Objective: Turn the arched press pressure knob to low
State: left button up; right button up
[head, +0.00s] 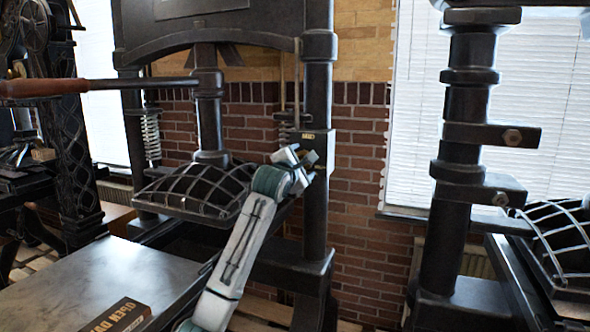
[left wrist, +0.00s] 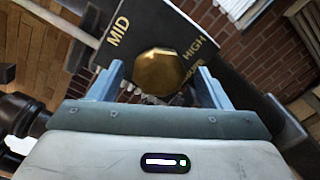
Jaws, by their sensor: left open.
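The arched press (head: 225,35) is the dark one with a curved top beam. In the left wrist view its pressure knob (left wrist: 160,68) is brass and faceted, on a black plate (left wrist: 135,28). The plate reads MID at upper left and HIGH at right; more lettering below HIGH is partly hidden. My left gripper (left wrist: 158,76) is open, with its fingers on either side of the knob's near part. I cannot tell whether they touch it. In the head view my left gripper (head: 308,162) is at the press's right upright (head: 317,100) and largely hides the knob.
A long lever with a wooden handle (head: 45,88) crosses the arched press at left. A ribbed dark platen (head: 195,190) lies left of my arm. A grey bed (head: 75,280) with a dark labelled box (head: 117,316) is lower left. Another press (head: 462,150) stands at right.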

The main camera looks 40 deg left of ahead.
pick_arm(q)
jog(key=b+v, duration=0.2)
jog(key=v, duration=0.7)
jog(key=shift+s, duration=0.4)
pick_arm(e)
jog(key=w+r, duration=0.5)
jog(key=w, duration=0.1)
jog(key=shift+w+a+r, duration=0.25)
jog(key=shift+a+r, duration=0.1)
jog(key=shift+a, duration=0.1)
